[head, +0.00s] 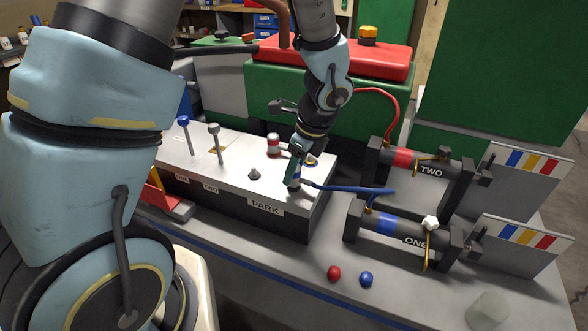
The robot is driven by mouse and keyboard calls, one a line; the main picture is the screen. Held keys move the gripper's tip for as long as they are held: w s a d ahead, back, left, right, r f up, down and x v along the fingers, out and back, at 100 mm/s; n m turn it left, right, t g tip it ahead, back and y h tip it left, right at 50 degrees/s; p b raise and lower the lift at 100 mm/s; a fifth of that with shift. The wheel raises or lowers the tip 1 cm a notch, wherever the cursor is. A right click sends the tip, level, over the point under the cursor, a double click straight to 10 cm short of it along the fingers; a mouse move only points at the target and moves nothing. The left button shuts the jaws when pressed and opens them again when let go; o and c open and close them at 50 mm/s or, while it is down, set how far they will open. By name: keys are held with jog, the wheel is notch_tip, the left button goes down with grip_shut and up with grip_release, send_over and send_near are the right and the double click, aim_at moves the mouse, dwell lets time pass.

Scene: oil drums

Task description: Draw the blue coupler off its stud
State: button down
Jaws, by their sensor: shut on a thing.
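My gripper (294,172) points down over the right end of the grey box top and is shut on the blue coupler (295,183). The coupler is small and mostly covered by the fingers. A blue hose (345,188) runs from it to the right, towards the cylinder marked ONE (400,231), which has a blue band. A blue-and-yellow ring (311,162) shows on the box top just behind and right of my gripper. I cannot tell whether the coupler still sits on a stud or touches the box top.
A red coupler (273,145) stands behind-left of my gripper. A bare stud (255,174) stands by the PARK label (265,207). Two levers (215,143) rise farther left. Cylinder TWO (420,166), with a red hose (388,97), lies right. Red and blue balls (350,276) lie in front.

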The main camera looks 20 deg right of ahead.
jog(key=shift+r+p, duration=0.7)
dwell(0.4)
jog(key=shift+r+p, duration=1.85)
jog(key=shift+r, duration=0.1)
